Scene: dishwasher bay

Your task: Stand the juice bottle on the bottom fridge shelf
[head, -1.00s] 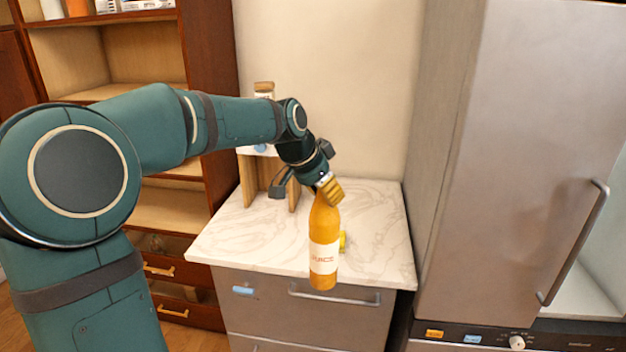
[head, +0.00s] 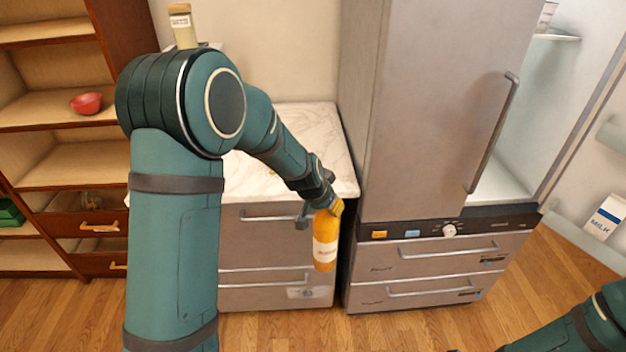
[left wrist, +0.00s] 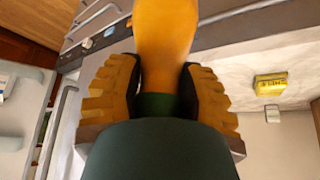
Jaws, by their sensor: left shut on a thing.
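My left gripper (head: 328,206) is shut on the orange juice bottle (head: 325,243), around its upper part. The bottle hangs roughly upright with a white label, in front of the counter drawers. In the left wrist view the bottle (left wrist: 166,40) sits between the two ridged fingers (left wrist: 158,100). The fridge (head: 440,110) stands to the right of the bottle, with a grey front and a long handle. Right of that front its white interior is open, and the white bottom surface (head: 500,188) shows partly. My right gripper is out of view; only part of that arm shows at lower right.
A marble counter (head: 310,135) lies behind my left arm, with a yellow item (left wrist: 270,84) on it. A milk carton (head: 605,216) sits in the open fridge door at right. An upper shelf (head: 556,37) shows inside.

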